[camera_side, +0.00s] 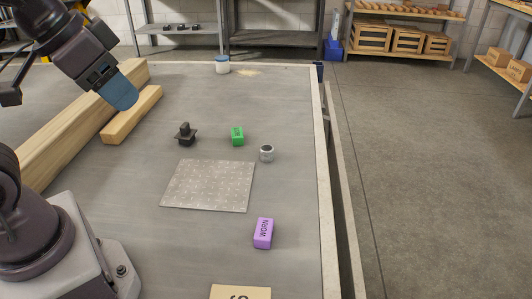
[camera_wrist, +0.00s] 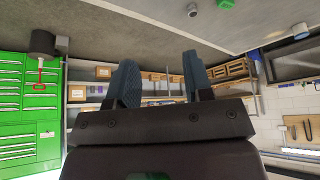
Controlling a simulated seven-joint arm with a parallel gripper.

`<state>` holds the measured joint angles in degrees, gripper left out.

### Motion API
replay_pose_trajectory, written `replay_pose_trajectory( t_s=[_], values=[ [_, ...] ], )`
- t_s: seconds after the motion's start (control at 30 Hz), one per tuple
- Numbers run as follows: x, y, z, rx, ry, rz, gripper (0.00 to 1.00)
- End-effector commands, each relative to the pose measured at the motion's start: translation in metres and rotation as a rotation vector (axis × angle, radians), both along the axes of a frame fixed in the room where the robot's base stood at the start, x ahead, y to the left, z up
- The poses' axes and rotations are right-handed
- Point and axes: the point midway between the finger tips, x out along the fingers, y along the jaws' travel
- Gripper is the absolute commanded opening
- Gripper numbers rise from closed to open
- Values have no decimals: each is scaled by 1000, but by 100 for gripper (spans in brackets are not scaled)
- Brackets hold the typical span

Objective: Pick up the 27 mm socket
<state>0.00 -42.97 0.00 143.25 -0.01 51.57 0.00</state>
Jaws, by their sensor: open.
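A small silver hollow cylinder, which looks like the socket (camera_side: 267,153), stands upright on the grey table top, right of the green block. It also shows near the top edge of the wrist view (camera_wrist: 192,10). I cannot read a size on it. My gripper (camera_side: 122,95) is raised over the wooden beams at the upper left, well away from the socket. In the wrist view my gripper (camera_wrist: 160,72) has its two blue fingers apart, with nothing between them.
A green block (camera_side: 237,136) and a dark stepped part (camera_side: 185,134) stand left of the socket. A metal plate (camera_side: 207,186), a purple block marked WORN (camera_side: 263,233) and a cream block (camera_side: 240,293) lie nearer. A white-blue cup (camera_side: 222,66) stands far back. Wooden beams (camera_side: 75,130) lie left.

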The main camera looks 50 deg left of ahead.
Motion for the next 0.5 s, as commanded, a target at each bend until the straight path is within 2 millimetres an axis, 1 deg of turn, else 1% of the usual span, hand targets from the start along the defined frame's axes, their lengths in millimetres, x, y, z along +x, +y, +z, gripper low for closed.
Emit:
replay_pose_trajectory(
  t_s=[0.03, 0.1, 0.37, 0.43, 0.5],
  values=[
    [0, 0, 0, 0, 0, 0, 59],
    [0, 0, 0, 0, 0, 0, 72],
    [0, 0, 0, 0, 2, -2, 72],
    [2, -1, -5, 0, 26, -7, 72],
    [4, -2, -15, -2, 78, -10, 72]
  ],
)
